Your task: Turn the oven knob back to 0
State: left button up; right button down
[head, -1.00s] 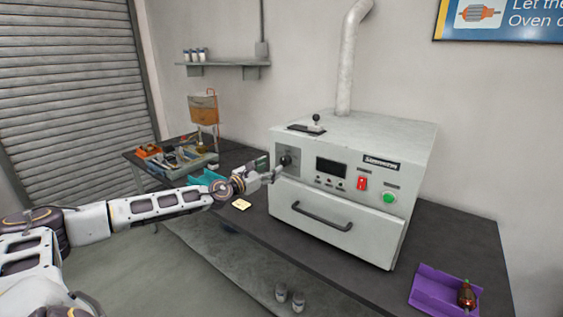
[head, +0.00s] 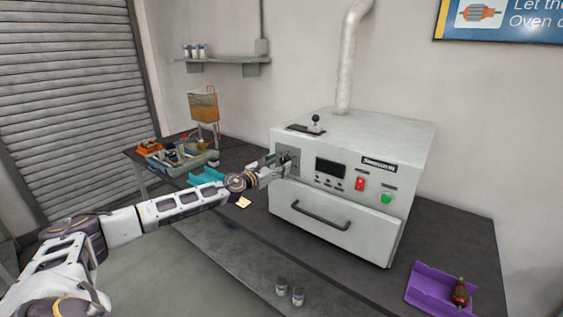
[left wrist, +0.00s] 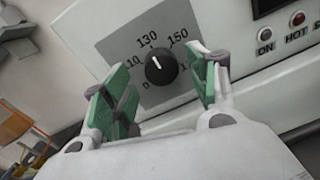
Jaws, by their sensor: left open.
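The oven (head: 350,180) is a white box on the dark bench. Its black round knob (left wrist: 161,66) sits on a grey dial plate (left wrist: 120,45) with numbers such as 0, 110, 130 and 150. The knob's white line points up, near 130 in the left wrist view. My left gripper (left wrist: 165,92) is open, with green-padded fingers on both sides of the knob and a little short of it; I cannot tell any contact. In the head view my left gripper (head: 279,166) is at the oven's front left and partly covers the knob. My right gripper is not seen.
The oven's drawer handle (head: 320,215) sticks out below the panel. A red switch (head: 360,184) and a green button (head: 386,198) are to its right. A purple tray (head: 425,285) stands at the bench's right, a teal tray (head: 207,176) at the left.

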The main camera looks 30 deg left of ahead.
pick_arm(q)
jog(key=shift+w+d+p, duration=0.2)
jog(key=shift+w+p, duration=0.1)
jog(key=shift+w, duration=0.6)
jog(key=c, duration=1)
